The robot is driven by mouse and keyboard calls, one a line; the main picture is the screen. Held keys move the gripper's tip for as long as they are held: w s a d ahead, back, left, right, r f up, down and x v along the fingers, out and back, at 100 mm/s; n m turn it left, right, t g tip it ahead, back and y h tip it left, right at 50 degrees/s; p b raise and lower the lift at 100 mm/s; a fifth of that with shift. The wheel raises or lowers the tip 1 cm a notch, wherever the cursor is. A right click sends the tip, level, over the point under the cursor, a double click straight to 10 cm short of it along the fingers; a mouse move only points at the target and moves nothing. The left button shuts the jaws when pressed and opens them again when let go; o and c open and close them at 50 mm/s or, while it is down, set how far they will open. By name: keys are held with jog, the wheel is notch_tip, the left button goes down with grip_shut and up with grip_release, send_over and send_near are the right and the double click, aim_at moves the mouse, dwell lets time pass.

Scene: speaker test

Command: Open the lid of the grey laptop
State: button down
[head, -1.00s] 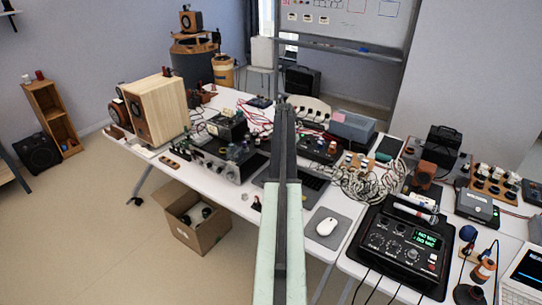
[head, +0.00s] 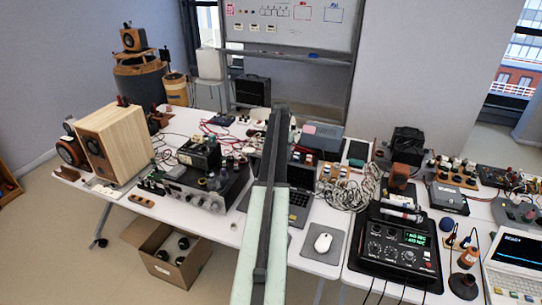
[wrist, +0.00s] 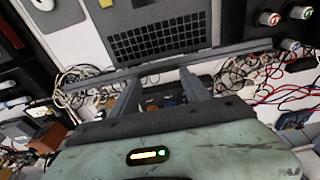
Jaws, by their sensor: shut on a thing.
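The grey laptop stands on the white table, partly hidden behind my arm in the head view. Its keyboard base (head: 299,208) shows right of the arm, and its dark lid (head: 303,176) stands raised behind the keys. In the wrist view the keyboard (wrist: 160,37) is at the top, and the lid (wrist: 235,53) appears as a thin grey bar, nearly edge-on, below it. My gripper (wrist: 160,85) is at this bar, with its two fingers reaching up to it, and is shut on the lid. In the head view the fingertips are hidden by my arm.
A mouse on a grey pad (head: 336,246) and a black mixer (head: 396,247) are at the front right. A silver-black amplifier (head: 207,185) stands left of the laptop, a wooden speaker (head: 116,146) further left. Tangled white cables (head: 345,195) lie close on the right.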

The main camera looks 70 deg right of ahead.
jog(key=shift+s+d, duration=0.2)
jog(key=shift+s, duration=0.05)
jog(key=c, duration=0.5)
grip_release()
jog(key=shift+s, duration=0.1)
jog(key=shift+w+a, duration=0.1)
jog(key=shift+w, duration=0.15)
jog(key=shift+w+r+p, duration=0.2)
jog(key=shift+r+p, duration=0.3)
jog(key=shift+p, duration=0.25)
jog(key=r+p, duration=0.4)
jog(key=a+r+p, duration=0.1)
jog(key=r+p, duration=0.2)
jog(key=shift+s, duration=0.4)
jog(key=shift+f, duration=0.1)
